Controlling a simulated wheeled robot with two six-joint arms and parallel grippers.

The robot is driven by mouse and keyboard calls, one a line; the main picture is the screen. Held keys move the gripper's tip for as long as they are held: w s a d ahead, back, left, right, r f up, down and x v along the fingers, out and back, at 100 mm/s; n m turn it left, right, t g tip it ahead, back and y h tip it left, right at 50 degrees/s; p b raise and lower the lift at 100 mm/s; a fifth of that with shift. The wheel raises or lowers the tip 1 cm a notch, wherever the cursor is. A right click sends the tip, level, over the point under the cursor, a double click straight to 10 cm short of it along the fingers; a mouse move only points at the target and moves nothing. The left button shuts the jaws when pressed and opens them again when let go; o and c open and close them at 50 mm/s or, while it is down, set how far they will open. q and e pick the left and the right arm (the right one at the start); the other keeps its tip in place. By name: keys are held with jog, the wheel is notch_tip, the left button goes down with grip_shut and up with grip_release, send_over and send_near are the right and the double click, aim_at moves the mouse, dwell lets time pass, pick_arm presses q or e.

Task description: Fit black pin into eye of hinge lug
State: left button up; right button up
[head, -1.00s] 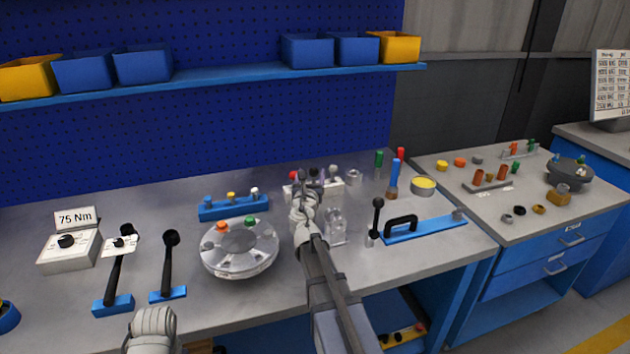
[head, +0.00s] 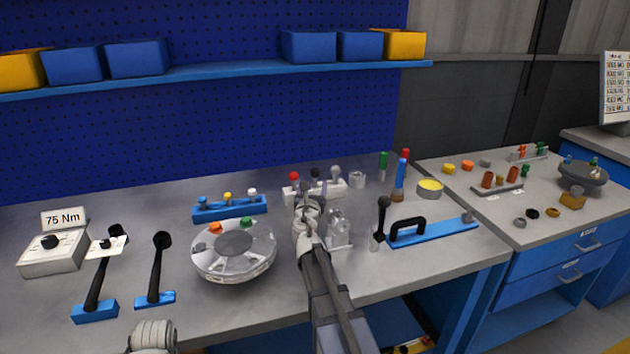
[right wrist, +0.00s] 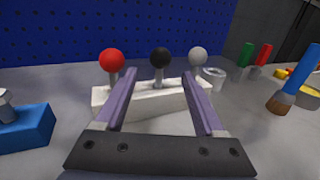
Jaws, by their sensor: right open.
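The black pin (right wrist: 160,58) has a round black head on a grey stem and stands upright in a white rack (right wrist: 150,97), between a red-headed pin (right wrist: 112,60) and a grey-headed pin (right wrist: 198,57). It also shows in the head view (head: 315,172). My right gripper (right wrist: 157,82) is open, its purple-grey fingers pointing at the rack, with the black pin's stem seen between their tips. Nothing is held. A shiny grey upright part on a plate (head: 340,228), perhaps the hinge lug, stands right of my right gripper; its eye is too small to make out.
A round flanged shell (head: 234,262) sits left of my right arm. A blue rack (head: 230,208) stands behind it. A blue bar with a black handle (head: 432,231) lies to the right. Brush (head: 400,178) and yellow tin (head: 429,190) stand at the back right.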

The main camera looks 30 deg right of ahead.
aim_at(315, 174)
jog(key=shift+x, duration=0.8)
jog(key=shift+w+d+r, duration=0.15)
jog(key=shift+d+r, duration=0.05)
jog(key=x, duration=0.3)
jog(key=p+x, duration=0.1)
jog(key=shift+w+d+r, duration=0.2)
jog(key=shift+w+r, duration=0.15)
grip_shut()
